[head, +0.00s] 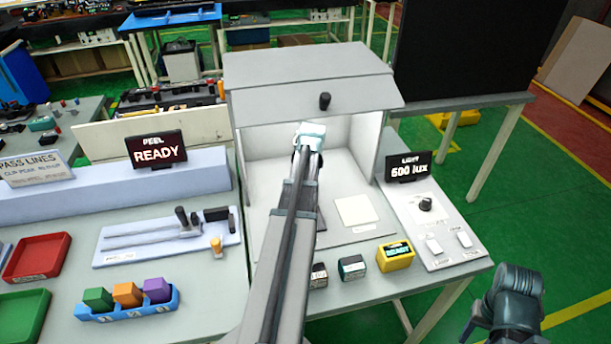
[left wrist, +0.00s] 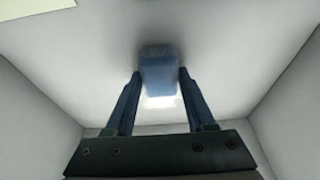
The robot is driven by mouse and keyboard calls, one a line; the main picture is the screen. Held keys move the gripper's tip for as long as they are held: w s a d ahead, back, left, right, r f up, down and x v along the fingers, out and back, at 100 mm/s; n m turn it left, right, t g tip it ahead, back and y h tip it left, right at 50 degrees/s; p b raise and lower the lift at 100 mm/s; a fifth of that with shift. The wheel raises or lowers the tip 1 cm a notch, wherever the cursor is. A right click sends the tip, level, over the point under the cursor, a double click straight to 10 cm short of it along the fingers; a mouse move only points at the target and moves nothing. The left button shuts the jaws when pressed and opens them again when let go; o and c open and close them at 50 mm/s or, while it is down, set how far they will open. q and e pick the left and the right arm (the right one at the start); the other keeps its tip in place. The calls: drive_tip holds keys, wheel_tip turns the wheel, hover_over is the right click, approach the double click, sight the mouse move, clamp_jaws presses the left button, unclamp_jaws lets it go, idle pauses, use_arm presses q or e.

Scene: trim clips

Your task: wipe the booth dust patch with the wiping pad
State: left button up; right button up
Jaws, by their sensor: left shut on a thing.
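The wiping pad (left wrist: 158,72) is a blue block between the two fingers of my left gripper (left wrist: 159,85) in the left wrist view. The gripper is shut on it, over the pale surface inside the booth. I cannot tell whether the pad touches that surface. I cannot make out a dust patch in either view. My right arm is at the lower right of the head view, clear of the booth; its fingers cannot be made out.
A cream square (head: 356,210) lies on the booth floor right of my arm. The booth's walls and hood with a dark knob (head: 325,101) surround the arm. Small blocks and a yellow READY box (head: 395,256) stand in front. A light control panel (head: 430,215) is at right.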

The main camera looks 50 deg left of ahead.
use_arm(q)
drive_tip(key=shift+f, duration=0.15)
drive_tip(key=shift+w+a, duration=0.5)
drive_tip(key=shift+a, duration=0.25)
drive_tip(key=shift+w+a, duration=0.45)
drive_tip(key=shift+a, duration=0.4)
drive_tip(key=shift+w+a, duration=0.1)
drive_tip(key=shift+w+a, duration=0.4)
drive_tip(key=shift+a, duration=0.25)
drive_tip(key=shift+w+a, duration=0.35)
drive_tip(key=shift+a, duration=0.3)
